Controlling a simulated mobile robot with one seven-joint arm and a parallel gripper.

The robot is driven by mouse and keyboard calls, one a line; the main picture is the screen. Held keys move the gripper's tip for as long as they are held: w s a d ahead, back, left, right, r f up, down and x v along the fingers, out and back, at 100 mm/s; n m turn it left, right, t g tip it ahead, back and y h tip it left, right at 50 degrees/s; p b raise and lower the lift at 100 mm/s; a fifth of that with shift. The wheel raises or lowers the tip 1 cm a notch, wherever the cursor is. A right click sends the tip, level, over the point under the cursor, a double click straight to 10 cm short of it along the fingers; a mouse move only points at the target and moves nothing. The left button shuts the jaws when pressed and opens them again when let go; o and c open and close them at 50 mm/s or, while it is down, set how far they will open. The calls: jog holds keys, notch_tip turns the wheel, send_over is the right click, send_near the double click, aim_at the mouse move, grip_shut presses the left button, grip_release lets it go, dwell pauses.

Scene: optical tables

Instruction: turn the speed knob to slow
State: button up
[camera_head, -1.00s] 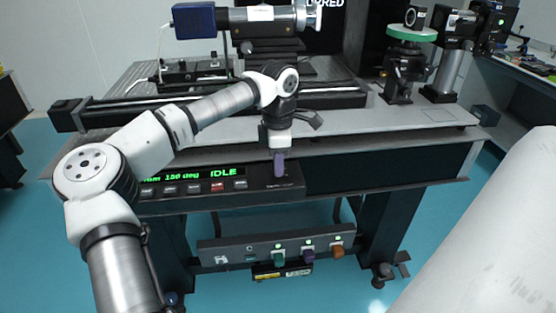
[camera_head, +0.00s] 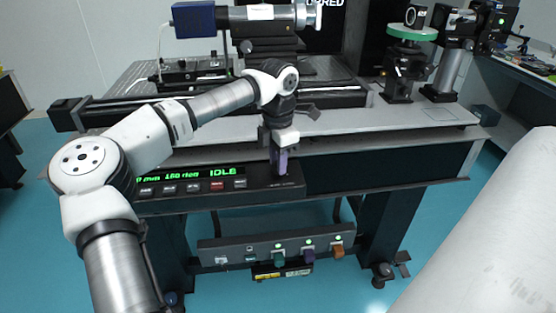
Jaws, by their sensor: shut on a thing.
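A dark controller box (camera_head: 222,198) hangs at the front edge of the optical table (camera_head: 420,128). Its green display (camera_head: 182,175) shows a mm value, a deg value that looks like 150, and IDLE. A row of small buttons (camera_head: 194,187), one red, lies below the display. My gripper (camera_head: 282,169) points down at the right end of the box, its purplish fingers shut on what appears to be the speed knob. The fingers hide the knob, so its pointer setting cannot be read.
A long black rail (camera_head: 330,97) lies on the table behind my gripper. Below, a panel (camera_head: 235,254) carries green, purple and orange knobs. Optics stand at the back right, including a green-rimmed disc (camera_head: 411,32). A pale rounded body fills the lower right.

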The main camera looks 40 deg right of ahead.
jog(key=n, duration=0.3)
jog(key=shift+n, duration=0.3)
jog(key=shift+n+b, duration=0.4)
jog(key=shift+n, duration=1.4)
jog(key=o, duration=1)
notch_tip(320, 180, up, 14)
